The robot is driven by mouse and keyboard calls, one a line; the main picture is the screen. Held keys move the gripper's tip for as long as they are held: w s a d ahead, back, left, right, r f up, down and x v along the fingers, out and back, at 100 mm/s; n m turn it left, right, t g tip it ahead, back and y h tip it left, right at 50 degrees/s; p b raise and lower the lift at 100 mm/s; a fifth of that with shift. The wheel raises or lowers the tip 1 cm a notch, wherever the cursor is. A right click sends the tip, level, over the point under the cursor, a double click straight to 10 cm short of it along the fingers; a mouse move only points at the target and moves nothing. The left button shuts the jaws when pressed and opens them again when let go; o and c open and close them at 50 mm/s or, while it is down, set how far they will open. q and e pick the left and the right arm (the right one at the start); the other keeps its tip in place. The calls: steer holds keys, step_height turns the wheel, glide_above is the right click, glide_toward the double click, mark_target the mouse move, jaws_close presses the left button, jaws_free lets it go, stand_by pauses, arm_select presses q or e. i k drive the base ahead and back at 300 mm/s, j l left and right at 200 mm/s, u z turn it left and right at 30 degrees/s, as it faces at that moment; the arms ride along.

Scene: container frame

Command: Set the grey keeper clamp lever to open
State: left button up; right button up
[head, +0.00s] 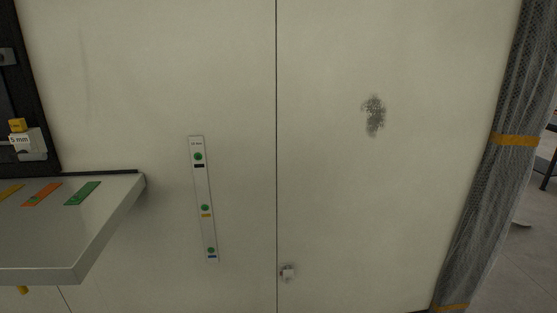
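I cannot make out a grey keeper clamp lever for certain. Neither of my grippers is in view.
A pale shelf (110,215) with yellow, orange and green labels juts out at left. Above it is a dark frame with a grey block (31,145) marked in mm. A labelled strip (204,200) is on the wall. Grey netting (497,180) hangs at right.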

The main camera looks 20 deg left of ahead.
mark_target(23, 155)
steer(key=i+l+u, duration=0.1)
steer(key=u, duration=0.3)
steer(key=i+l+u, duration=0.15)
steer(key=u, duration=0.3)
steer(key=i+l+u, duration=0.15)
steer(key=u, duration=0.25)
steer(key=i+l+u, duration=0.1)
steer(key=l+u, duration=0.2)
steer(key=u, duration=0.15)
steer(key=l+u, duration=0.25)
steer(key=u, duration=0.15)
